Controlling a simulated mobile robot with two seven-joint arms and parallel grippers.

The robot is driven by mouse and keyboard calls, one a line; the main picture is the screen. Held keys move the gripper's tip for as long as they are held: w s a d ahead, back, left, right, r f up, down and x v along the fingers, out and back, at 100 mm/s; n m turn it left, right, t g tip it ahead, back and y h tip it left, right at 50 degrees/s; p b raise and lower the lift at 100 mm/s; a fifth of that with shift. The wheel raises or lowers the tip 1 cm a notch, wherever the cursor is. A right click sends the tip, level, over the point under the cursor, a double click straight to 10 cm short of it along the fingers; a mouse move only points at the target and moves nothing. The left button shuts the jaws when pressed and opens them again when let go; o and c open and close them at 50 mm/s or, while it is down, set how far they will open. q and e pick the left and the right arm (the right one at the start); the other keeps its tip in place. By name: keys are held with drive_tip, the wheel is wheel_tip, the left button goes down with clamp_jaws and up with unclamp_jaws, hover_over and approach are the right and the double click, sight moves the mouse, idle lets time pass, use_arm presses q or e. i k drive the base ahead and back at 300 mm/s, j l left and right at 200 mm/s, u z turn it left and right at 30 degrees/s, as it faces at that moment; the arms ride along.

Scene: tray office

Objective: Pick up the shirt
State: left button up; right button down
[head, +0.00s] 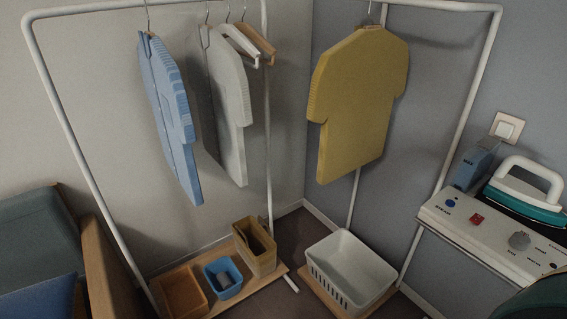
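Three shirts hang on white clothes racks in the head view. A blue shirt (170,115) hangs at the left, seen partly edge-on. A white shirt (228,105) hangs to the right of it on the same rack. A yellow shirt (358,100) hangs alone on the right rack, turned more to face me. Neither of my grippers is in view.
Empty hangers (255,42) hang beside the white shirt. Below stand a blue bin (222,290), wooden boxes (256,262) and a white basket (352,296). An iron (525,188) rests on a white unit (455,222) at right. A dark green seat (40,235) stands at left.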

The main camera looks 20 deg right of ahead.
sight(356, 84)
drive_tip(key=i+l, duration=0.15)
drive_tip(key=i+l+z, duration=0.3)
drive_tip(key=i+z, duration=0.25)
drive_tip(key=i, duration=0.2)
